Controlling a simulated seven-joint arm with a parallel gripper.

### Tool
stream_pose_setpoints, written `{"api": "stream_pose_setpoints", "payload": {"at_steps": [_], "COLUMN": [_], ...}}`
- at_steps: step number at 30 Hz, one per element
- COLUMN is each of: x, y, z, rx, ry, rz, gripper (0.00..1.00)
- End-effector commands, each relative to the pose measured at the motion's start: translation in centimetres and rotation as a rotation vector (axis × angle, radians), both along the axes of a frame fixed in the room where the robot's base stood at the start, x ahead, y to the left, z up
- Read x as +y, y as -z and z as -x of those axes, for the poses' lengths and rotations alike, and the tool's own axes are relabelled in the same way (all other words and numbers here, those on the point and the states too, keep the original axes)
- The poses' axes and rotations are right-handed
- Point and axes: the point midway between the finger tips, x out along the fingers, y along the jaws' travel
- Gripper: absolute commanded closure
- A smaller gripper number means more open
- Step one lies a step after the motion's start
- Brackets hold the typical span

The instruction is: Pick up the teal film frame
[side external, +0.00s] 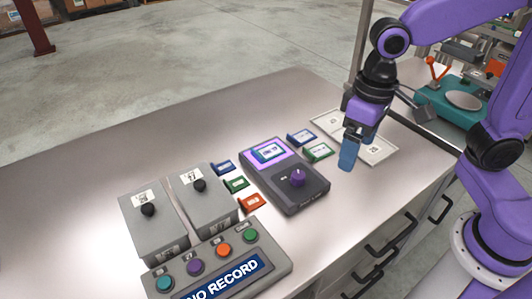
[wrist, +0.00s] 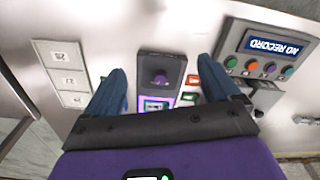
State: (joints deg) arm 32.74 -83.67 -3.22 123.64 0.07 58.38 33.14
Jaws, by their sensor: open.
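A small frame (side external: 268,152) lies on the lit purple pad of a dark grey device; its edge looks blue to teal, and it also shows in the wrist view (wrist: 154,105). A blue frame (side external: 301,137) and a green frame (side external: 319,152) lie flat to the right of the device. I cannot tell for sure which frame is the teal one. My gripper (side external: 348,156) is open and empty, pointing down above the table near the pale tray, right of the frames. In the wrist view its blue fingers stand apart on either side of the device.
The dark device (side external: 300,190) has a purple knob. Blue (side external: 223,168), green (side external: 237,183) and orange (side external: 252,202) frames lie left of it, beside two grey boxes (side external: 154,222). A NO RECORD console (side external: 190,266) stands in front. A numbered pale tray (side external: 379,155) lies at right. The back-left table is clear.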

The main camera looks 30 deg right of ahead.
Motion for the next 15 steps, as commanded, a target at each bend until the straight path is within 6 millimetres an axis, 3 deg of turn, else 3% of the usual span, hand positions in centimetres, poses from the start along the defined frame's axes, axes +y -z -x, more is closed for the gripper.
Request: {"api": "stream_pose_setpoints", "payload": {"at_steps": [6,15], "x": [3.2,5.9], "y": [-0.8,-1.2], "z": [-6.4,-14.7], "rx": [0.007,0.016], "ry": [0.415,0.981], "rz": [0.000,0.001], "gripper": [0.11,0.11]}}
